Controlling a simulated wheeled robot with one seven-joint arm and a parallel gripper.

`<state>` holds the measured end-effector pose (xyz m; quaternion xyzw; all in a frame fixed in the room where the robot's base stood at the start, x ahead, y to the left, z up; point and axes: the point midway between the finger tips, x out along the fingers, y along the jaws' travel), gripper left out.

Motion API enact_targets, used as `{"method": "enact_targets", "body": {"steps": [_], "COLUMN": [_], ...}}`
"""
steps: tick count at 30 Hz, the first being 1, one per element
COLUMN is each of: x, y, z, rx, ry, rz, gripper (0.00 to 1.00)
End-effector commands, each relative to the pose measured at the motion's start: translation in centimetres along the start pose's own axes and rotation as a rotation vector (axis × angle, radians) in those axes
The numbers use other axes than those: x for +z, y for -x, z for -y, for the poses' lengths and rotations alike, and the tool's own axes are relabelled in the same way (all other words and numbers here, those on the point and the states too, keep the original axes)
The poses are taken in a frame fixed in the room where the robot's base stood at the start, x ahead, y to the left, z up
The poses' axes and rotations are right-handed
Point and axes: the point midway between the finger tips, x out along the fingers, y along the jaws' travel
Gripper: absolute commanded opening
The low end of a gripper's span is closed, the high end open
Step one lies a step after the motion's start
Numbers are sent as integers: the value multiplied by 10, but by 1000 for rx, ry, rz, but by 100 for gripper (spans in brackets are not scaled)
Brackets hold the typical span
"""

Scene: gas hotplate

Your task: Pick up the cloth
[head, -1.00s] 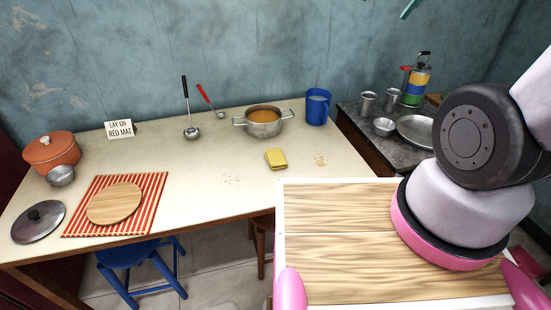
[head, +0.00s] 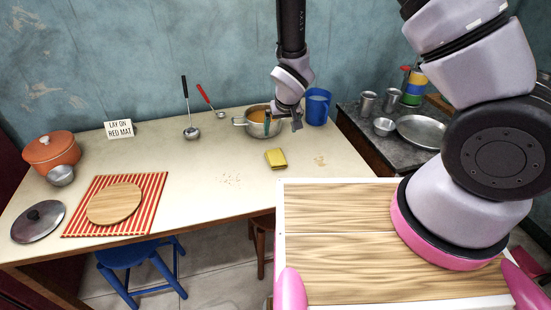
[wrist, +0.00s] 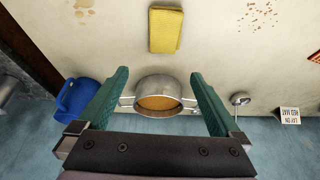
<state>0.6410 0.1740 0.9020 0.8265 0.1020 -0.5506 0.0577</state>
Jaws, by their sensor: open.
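The cloth (head: 276,158) is a small folded yellow piece lying flat on the cream table, in front of the metal pot. In the wrist view the cloth (wrist: 166,31) lies at the top centre, beyond my fingertips and clear of them. My gripper (head: 283,122) is in the air above the pot, pointing down. In the wrist view my gripper (wrist: 158,75) shows two green fingers wide apart with nothing held between them. The pot appears in the gap between the fingers, below them.
The pot (head: 251,128) of orange soup and a blue jug (head: 318,107) stand behind the cloth. Crumbs (head: 230,179) and a stain (head: 320,161) lie on either side of it. Two ladles, a sign (head: 119,129) and a red striped mat (head: 152,192) are further left.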

Motion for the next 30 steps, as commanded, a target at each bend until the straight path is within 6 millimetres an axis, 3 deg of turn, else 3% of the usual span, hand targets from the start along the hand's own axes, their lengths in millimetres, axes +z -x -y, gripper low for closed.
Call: {"method": "enact_targets", "body": {"steps": [6,12,20,30], "x": [19,19,19,19], "y": [-29,-60,-84,-128], "z": [9,9,9,8], "rx": [-1,-1,-1,0], "ry": [50,51,49,49], "rz": [6,7,6,6], "gripper": [100,100,100,100]}}
